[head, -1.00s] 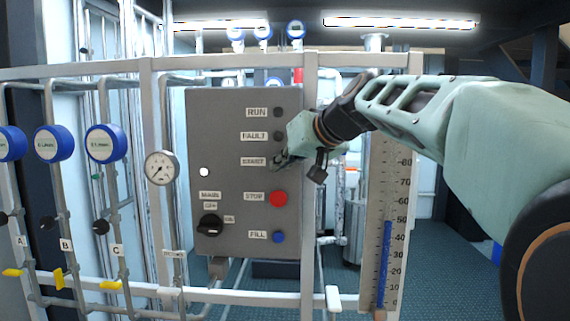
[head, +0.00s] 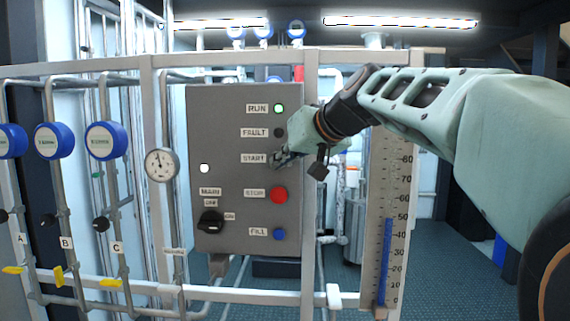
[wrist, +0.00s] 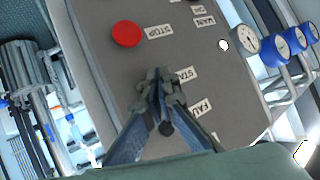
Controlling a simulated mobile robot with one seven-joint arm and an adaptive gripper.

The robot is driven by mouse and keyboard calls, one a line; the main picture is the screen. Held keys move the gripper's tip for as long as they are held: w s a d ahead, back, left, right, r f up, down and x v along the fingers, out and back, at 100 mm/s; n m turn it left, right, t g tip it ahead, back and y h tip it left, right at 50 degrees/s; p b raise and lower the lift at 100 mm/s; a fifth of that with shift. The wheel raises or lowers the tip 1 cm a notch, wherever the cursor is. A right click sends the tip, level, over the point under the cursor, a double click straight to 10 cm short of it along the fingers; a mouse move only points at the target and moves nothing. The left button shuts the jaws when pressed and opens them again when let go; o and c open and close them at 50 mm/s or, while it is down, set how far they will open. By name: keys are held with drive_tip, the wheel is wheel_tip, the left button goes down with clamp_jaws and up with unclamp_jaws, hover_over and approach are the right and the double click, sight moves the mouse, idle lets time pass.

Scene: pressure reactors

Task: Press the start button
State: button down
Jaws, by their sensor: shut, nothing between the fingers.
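The grey control panel (head: 225,130) faces me with labelled controls. My gripper (head: 280,160) is shut and empty, its fingertips at the right end of the START label (head: 254,158). The start button itself is hidden behind the fingers. In the wrist view my gripper (wrist: 160,90) also covers the spot beside the START label (wrist: 188,75). Whether the tips touch the button cannot be told. The RUN lamp (head: 278,108) glows green. The FAULT lamp (head: 279,132) is dark.
The red STOP button (head: 279,195) and blue FILL button (head: 279,234) are below my gripper. A black MAIN knob (head: 210,222) is at lower left. A frame post (head: 309,200) stands just right of the panel, and a level gauge (head: 388,220) is further right.

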drive_tip(key=shift+s, duration=0.1)
drive_tip(key=shift+s+a+r+b, duration=0.1)
drive_tip(key=shift+s+b, duration=0.55)
drive_tip(key=shift+s, duration=0.65)
drive_tip(key=shift+s+a+b, duration=0.1)
drive_tip(key=shift+s+b, duration=0.5)
drive_tip(key=shift+s, duration=0.7)
drive_tip(key=shift+r, duration=0.1)
